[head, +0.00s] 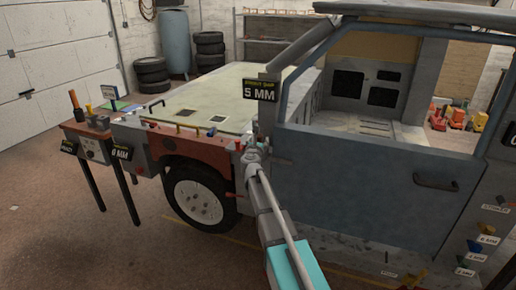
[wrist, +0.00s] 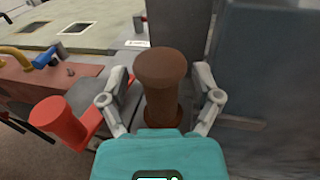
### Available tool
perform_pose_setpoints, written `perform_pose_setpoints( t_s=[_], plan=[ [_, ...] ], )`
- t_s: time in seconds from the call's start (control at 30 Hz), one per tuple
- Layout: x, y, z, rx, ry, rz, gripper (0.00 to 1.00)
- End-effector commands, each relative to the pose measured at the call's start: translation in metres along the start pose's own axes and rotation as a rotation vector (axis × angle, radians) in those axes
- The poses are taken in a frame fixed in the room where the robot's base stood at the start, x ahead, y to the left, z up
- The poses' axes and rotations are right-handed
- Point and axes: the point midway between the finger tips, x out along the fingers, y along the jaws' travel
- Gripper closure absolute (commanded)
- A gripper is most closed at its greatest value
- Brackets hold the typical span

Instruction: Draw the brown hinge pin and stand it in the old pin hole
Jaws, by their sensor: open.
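The brown hinge pin (wrist: 160,85) stands upright in the middle of the wrist view, with a wide round head and a narrower shaft below. My gripper (wrist: 161,76) is open, with one finger to the left and one to the right of the pin. Gaps show between the fingers and the pin. In the head view my gripper (head: 254,153) is at the hinge edge of the blue door (head: 385,185), and the brown pin cannot be made out there. The pin's lower end is hidden by my gripper body. I cannot pick out the old pin hole.
A red pin-like part (wrist: 55,118) is close left of my gripper in the wrist view. A "5 MM" sign (head: 260,90) hangs just above my gripper. The blue door blocks the right. A small bench (head: 92,130) with tools stands at the far left.

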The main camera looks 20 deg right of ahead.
Motion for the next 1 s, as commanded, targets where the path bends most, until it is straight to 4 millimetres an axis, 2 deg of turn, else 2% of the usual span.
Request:
perform_pose_setpoints(
  t_s=[0.4,0.83,1.0],
  plan=[
    [-0.0004,-0.0001,0.0000,0.000,0.000,0.000,0.20],
    [-0.0003,0.0000,0.0000,0.000,0.000,0.000,1.00],
    [-0.0003,0.0001,0.0001,0.000,0.000,0.000,1.00]
  ],
)
